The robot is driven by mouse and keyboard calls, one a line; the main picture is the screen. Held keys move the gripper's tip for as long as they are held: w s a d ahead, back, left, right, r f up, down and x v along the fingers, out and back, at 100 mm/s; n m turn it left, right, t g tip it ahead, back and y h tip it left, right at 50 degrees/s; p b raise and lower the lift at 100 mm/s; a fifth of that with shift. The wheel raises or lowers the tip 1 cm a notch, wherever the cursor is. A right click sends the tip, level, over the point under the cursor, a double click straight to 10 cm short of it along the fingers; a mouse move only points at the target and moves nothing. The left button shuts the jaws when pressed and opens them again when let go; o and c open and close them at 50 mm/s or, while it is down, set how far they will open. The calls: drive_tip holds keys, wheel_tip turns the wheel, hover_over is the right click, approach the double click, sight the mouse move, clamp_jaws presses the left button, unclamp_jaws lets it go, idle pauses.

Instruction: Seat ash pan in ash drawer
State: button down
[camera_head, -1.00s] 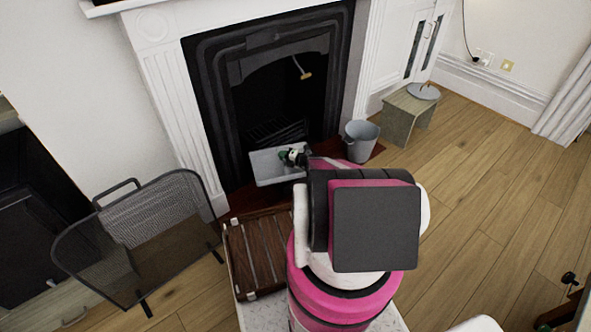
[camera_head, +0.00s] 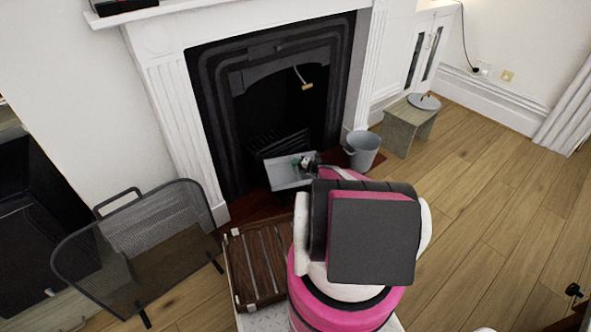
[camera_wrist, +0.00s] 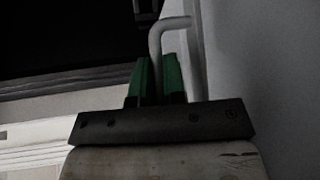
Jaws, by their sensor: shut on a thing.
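The ash pan (camera_head: 287,176) is a grey, shallow, open tray at the foot of the fireplace, in front of the grate. It looks tilted in the head view. My gripper (camera_head: 305,161) is at its right side. In the wrist view my gripper's green fingers (camera_wrist: 154,80) are shut on a pale bent handle (camera_wrist: 175,23), with a pale grey wall of the pan (camera_wrist: 240,70) beside them on the right. The ash drawer is not clearly seen; the dark space below the grate (camera_head: 278,142) is partly hidden by the pan.
A grey bucket (camera_head: 362,150) stands right of the pan on the red-brown hearth. A small stool (camera_head: 405,127) with a round lid (camera_head: 424,102) is farther right. A mesh fire screen (camera_head: 140,240) stands left. A slatted wooden tray (camera_head: 256,262) lies near my base.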

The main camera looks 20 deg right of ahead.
drive_tip(key=shift+f, duration=1.65)
drive_tip(key=shift+f, duration=0.5)
drive_tip(key=c, duration=1.2)
unclamp_jaws()
drive_tip(key=shift+r, duration=0.3)
drive_tip(key=shift+s+d+r, duration=0.1)
drive_tip(key=shift+s+r, duration=0.1)
drive_tip(key=shift+r, duration=0.1)
drive_tip(key=v, duration=1.1)
drive_tip(key=shift+s+d, duration=0.2)
drive_tip(key=shift+d, duration=0.05)
